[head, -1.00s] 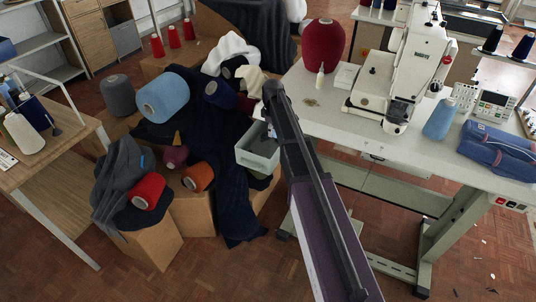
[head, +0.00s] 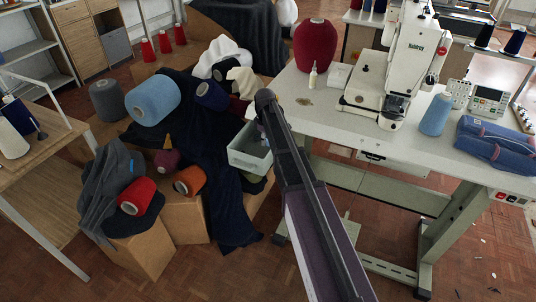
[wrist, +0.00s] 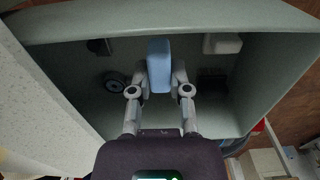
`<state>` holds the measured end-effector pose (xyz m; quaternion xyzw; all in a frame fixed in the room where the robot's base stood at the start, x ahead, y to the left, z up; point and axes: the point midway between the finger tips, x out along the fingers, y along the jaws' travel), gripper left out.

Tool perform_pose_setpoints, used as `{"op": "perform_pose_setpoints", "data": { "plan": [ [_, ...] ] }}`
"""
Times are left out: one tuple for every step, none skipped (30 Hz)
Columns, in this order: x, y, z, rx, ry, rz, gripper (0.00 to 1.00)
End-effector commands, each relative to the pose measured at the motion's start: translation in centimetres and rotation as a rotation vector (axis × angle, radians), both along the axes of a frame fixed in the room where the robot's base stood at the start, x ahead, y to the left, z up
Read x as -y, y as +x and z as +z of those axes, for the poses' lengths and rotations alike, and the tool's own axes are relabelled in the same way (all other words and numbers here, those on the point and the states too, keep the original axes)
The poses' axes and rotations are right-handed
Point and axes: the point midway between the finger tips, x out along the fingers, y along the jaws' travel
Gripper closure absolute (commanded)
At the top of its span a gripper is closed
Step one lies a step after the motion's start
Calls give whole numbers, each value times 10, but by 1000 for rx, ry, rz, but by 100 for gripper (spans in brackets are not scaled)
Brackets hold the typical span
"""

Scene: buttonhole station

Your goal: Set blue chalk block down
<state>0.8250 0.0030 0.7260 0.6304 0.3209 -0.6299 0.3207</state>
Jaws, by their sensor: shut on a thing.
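The blue chalk block (wrist: 159,66) is held upright between the two fingers of my gripper (wrist: 159,84) in the wrist view. My gripper is shut on it, over the inside of a grey-green bin (wrist: 70,27). I cannot tell whether the block touches the bin floor. In the head view the bin (head: 238,158) hangs at the left end of the sewing table. My arm's end is above it there, and the block and fingers are hidden.
In the bin are a dark round disc (wrist: 114,82), a white block (wrist: 222,43) and a dark item (wrist: 212,82). The white sewing table (head: 330,112) borders the bin, with a small bottle (head: 312,76) near. Cloth and yarn cones crowd the left.

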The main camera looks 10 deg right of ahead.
Motion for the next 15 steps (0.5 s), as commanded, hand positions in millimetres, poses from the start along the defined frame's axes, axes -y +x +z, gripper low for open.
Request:
{"op": "perform_pose_setpoints", "data": {
  "plan": [
    [0, 0, -8, 0, 0, 0, 100],
    [0, 0, -10, 0, 0, 0, 100],
    [0, 0, -12, 0, 0, 0, 100],
    [0, 0, -13, 0, 0, 0, 100],
    [0, 0, -14, 0, 0, 0, 100],
    [0, 0, -15, 0, 0, 0, 100],
    [0, 0, -15, 0, 0, 0, 100],
    [-1, 0, -15, 0, 0, 1, 100],
    [-1, 0, -15, 0, 0, 1, 100],
    [-1, 0, -15, 0, 0, 1, 100],
    [-1, 0, -15, 0, 0, 1, 100],
    [-1, 0, -15, 0, 0, 1, 100],
    [-1, 0, -15, 0, 0, 1, 100],
    [-1, 0, -15, 0, 0, 1, 100],
    [-1, 0, -15, 0, 0, 1, 100]
  ]
}}
